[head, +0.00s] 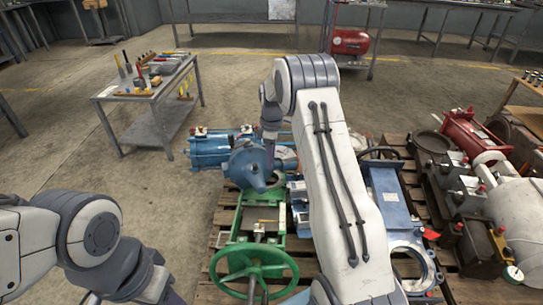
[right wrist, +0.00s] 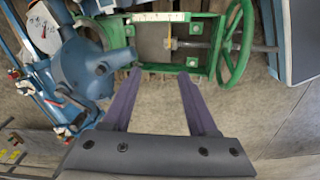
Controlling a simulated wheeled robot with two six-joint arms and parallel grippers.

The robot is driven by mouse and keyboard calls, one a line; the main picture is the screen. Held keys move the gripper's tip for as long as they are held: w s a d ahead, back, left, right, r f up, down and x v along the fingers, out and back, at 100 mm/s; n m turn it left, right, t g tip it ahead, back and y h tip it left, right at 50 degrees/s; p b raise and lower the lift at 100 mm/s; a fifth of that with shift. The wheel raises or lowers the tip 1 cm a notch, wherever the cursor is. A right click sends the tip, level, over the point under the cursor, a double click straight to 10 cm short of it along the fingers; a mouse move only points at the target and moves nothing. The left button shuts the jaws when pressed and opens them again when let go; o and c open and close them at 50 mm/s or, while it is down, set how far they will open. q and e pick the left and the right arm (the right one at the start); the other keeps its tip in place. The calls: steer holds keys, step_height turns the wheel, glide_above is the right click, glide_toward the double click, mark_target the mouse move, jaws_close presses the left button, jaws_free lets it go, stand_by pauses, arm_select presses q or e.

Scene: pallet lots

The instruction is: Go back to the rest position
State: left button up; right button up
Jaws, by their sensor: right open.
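My right arm reaches forward over the pallet in the head view, bent at the elbow. My right gripper (head: 269,140) points down near the blue pump housing (head: 249,163), partly hidden by its own wrist. In the right wrist view, the right gripper (right wrist: 160,72) has its two purple fingers spread with nothing held between them. The green gate valve (right wrist: 180,42) lies beyond the fingertips, and the blue housing (right wrist: 92,62) is to their left. My left arm is folded low at the left of the head view; only a bit of its gripper (head: 173,297) shows at the bottom edge.
The wooden pallet (head: 214,268) carries the green valve, with its handwheel (head: 253,268), and blue parts. A second pallet with red and grey machinery (head: 465,205) stands at right. A tool table (head: 150,88) is at left; bare floor (head: 130,180) lies before it.

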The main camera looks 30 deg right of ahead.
steer(key=s+a+r+m, duration=0.1)
steer(key=s+a+r, duration=0.35)
steer(key=a, duration=0.35)
steer(key=s+a+r, duration=0.3)
steer(key=s+a, duration=0.3)
steer(key=a, duration=0.2)
steer(key=s+a+r+m, duration=0.1)
steer(key=s+a+r, duration=0.35)
steer(key=a, duration=0.35)
steer(key=s+a+m, duration=0.1)
steer(key=s+a, duration=0.1)
steer(key=s, duration=0.9)
steer(key=s+a, duration=0.2)
steer(key=s, duration=0.9)
step_height(320, 180, up, 27)
steer(key=p, duration=2.7)
steer(key=shift+s+d+r+m+y, duration=0.2)
steer(key=shift+s+d+m+y, duration=0.1)
steer(key=shift+s+d+y, duration=0.1)
